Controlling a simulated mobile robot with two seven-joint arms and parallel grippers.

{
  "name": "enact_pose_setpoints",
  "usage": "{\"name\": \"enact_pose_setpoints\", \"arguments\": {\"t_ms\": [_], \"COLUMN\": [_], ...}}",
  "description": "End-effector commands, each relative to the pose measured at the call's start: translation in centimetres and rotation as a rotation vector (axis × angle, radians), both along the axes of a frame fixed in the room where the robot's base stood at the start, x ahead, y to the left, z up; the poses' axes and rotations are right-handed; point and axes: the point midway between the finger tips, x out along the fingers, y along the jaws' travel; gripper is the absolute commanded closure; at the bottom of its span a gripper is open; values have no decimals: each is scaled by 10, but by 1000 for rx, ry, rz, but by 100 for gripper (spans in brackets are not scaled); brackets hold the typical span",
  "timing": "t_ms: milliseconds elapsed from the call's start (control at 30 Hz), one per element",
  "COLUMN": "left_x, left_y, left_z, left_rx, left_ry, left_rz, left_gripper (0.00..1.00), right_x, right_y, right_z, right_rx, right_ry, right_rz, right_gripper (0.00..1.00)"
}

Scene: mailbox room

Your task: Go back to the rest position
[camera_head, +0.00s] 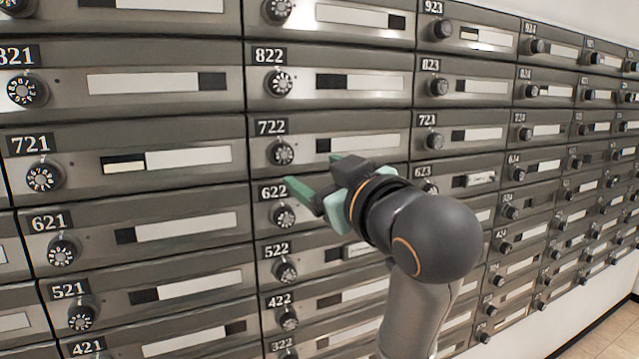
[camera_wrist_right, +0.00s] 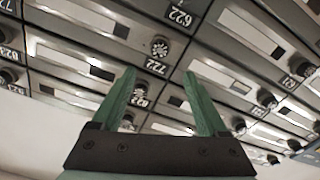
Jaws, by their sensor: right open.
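My right gripper (camera_head: 316,180) is in front of the mailbox wall in the head view, near the boxes labelled 722 and 622. Its green fingers are apart with nothing between them. The right wrist view shows the same open fingers (camera_wrist_right: 164,100) with the mailbox fronts beyond them. The arm hides part of box 622 and the boxes to its right. My left gripper does not show in either view.
Metal mailboxes fill the wall, each with a black dial such as the 722 dial (camera_head: 281,153) and a label slot. A white wall strip (camera_head: 560,328) and tiled floor (camera_head: 612,335) show at the lower right.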

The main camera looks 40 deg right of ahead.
Motion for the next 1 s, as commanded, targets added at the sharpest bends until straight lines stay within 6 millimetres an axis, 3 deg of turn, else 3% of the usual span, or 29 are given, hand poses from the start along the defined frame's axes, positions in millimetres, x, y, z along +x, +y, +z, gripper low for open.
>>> {"name": "enact_pose_setpoints", "arguments": {"t_ms": [500,667,767,1000], "left_x": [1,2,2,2], "left_y": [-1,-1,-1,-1], "left_z": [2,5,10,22], "left_rx": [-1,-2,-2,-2], "left_ry": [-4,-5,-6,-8], "left_rz": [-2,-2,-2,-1], "left_gripper": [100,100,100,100], "right_x": [0,17,42,92], "right_y": [0,5,13,40], "right_z": [0,-16,-46,-162], "right_rx": [0,0,5,45], "right_ry": [1,39,97,258], "right_rz": [1,21,54,151], "right_gripper": [24,24,24,24]}}
